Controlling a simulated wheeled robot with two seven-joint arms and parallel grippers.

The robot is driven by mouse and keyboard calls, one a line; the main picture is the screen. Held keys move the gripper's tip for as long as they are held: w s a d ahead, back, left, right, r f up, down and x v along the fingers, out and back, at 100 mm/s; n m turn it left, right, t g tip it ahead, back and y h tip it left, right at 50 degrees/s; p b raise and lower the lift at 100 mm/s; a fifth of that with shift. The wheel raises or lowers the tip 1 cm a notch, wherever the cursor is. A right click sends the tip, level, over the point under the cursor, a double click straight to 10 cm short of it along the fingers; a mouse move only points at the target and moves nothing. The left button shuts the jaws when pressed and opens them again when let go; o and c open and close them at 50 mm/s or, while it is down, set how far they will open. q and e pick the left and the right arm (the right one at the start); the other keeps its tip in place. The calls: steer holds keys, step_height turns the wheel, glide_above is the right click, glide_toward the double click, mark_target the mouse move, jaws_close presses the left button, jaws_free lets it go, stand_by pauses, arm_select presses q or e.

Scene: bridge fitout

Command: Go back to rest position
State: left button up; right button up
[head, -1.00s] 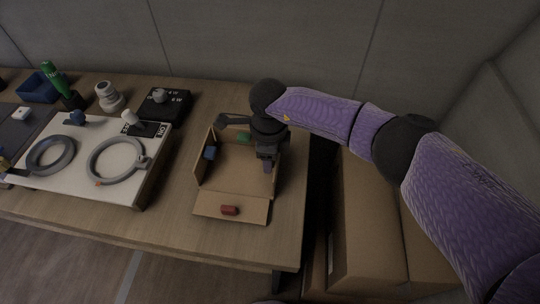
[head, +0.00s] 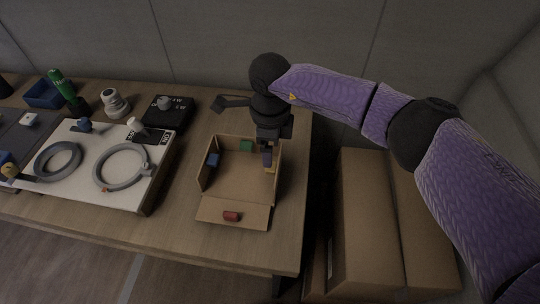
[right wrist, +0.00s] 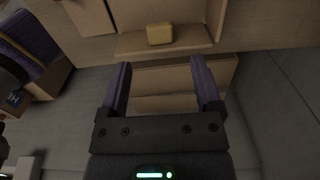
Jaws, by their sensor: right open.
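My right gripper (head: 267,160) is above the right side of an open cardboard box (head: 233,211) on the wooden table. In the right wrist view my right gripper (right wrist: 161,75) has its two purple fingers spread with nothing between them. My left gripper is not in view.
Left of the box is a white board (head: 75,180) with grey rings. Behind it are a black box (head: 169,112), a white knob-like part (head: 115,103), a green-handled tool (head: 62,86) and a blue bin (head: 42,94). Large cartons (head: 375,230) stand right of the table.

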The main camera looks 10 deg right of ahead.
steer(key=shift+r, duration=1.45)
